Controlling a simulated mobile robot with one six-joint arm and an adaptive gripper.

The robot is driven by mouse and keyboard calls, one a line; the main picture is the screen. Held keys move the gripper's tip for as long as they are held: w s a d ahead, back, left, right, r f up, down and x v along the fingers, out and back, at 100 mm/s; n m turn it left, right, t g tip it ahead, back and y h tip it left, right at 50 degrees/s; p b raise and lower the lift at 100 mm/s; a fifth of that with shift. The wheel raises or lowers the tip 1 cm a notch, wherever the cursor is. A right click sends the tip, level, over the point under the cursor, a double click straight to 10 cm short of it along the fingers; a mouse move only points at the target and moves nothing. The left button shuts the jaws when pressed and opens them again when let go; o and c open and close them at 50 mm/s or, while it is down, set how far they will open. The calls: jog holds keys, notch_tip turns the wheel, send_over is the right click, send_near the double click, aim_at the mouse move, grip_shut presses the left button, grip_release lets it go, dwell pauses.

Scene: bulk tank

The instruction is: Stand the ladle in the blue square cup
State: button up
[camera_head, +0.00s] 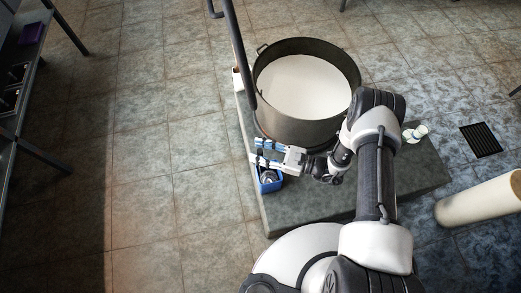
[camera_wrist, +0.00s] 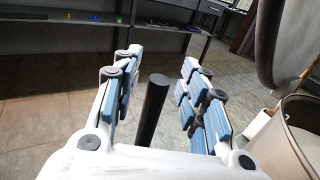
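The blue square cup (camera_head: 271,187) stands on the grey platform, just below my gripper in the head view. Something grey and rounded shows inside it, which looks like the ladle's bowl; my gripper partly hides it. In the wrist view a dark round rod (camera_wrist: 152,108), which looks like the ladle's handle, stands slightly tilted between my fingers. My gripper (camera_wrist: 162,60) is open, with a gap on each side of the rod. In the head view my gripper (camera_head: 258,152) is above the cup's far edge, beside the tank.
A large round tank (camera_head: 300,131) of white liquid stands on the grey platform (camera_head: 330,205). A dark pole (camera_head: 240,50) rises at its left. Small white items (camera_head: 415,133) lie right of the tank. Shelving (camera_head: 22,70) stands far left; the tiled floor between is clear.

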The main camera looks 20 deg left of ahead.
jog(key=shift+d, duration=0.1)
jog(key=d, duration=1.2)
jog(key=shift+r, duration=0.15)
jog(key=shift+w+a, duration=0.1)
dwell(0.5)
jog(key=s+d+r+n+g+h, duration=0.15)
jog(key=r+n+h, duration=0.3)
jog(key=r, duration=0.75)
jog(key=d+r+n+g+h, duration=0.2)
jog(key=r+n+g+h, duration=0.3)
jog(key=r, duration=0.7)
jog(key=s+d+r+n+t+h, duration=0.8)
jog(key=s+d+r+t, duration=0.3)
jog(key=r, duration=0.4)
jog(key=shift+s+d+r, duration=0.25)
jog(key=shift+s+d, duration=0.05)
jog(key=shift+s, duration=0.15)
jog(key=shift+t, duration=0.25)
